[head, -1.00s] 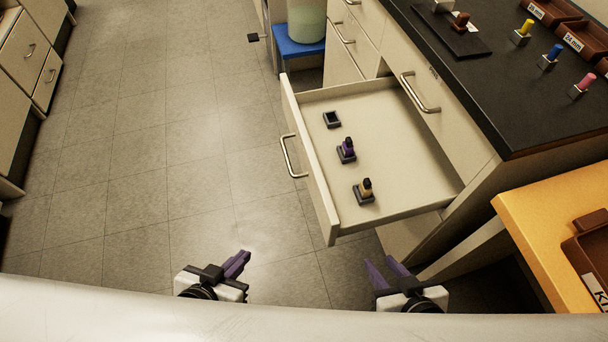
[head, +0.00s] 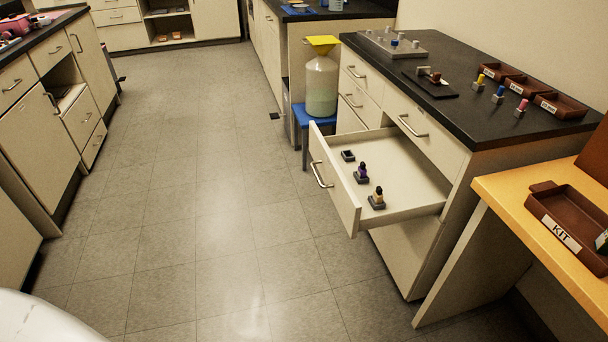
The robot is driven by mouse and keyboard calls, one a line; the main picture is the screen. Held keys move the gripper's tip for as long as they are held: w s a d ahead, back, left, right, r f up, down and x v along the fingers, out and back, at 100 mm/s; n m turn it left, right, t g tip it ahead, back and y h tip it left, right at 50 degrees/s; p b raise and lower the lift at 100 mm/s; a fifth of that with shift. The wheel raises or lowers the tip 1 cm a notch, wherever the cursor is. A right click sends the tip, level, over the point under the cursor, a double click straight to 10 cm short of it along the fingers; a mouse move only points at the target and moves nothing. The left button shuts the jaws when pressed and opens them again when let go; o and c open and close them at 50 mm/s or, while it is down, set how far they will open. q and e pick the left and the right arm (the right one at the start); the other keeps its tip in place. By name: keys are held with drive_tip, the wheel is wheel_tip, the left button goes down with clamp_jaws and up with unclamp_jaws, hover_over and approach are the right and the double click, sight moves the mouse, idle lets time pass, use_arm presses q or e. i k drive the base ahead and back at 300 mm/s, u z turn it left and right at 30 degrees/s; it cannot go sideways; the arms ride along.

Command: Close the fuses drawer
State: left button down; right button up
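One drawer (head: 338,186) stands pulled well out of the right-hand cabinet, under the black counter. It has a cream front with a metal bar handle (head: 321,174) facing left. I cannot read a label on it. Inside are an empty dark holder (head: 348,155), a holder with a purple piece (head: 361,173) and a holder with a tan and black piece (head: 377,198). Neither of my grippers shows in the head view now.
Open floor (head: 200,220) lies left of the drawer. A blue stool (head: 304,118) with a large yellow-topped bottle (head: 322,80) stands behind it. A yellow table (head: 500,196) with a KIT tray (head: 555,205) is at right. Cabinets (head: 40,130) line the left.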

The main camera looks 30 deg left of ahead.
sight(413, 187)
drive_tip(key=u, duration=0.65)
drive_tip(key=i, duration=0.7)
drive_tip(key=u, duration=0.25)
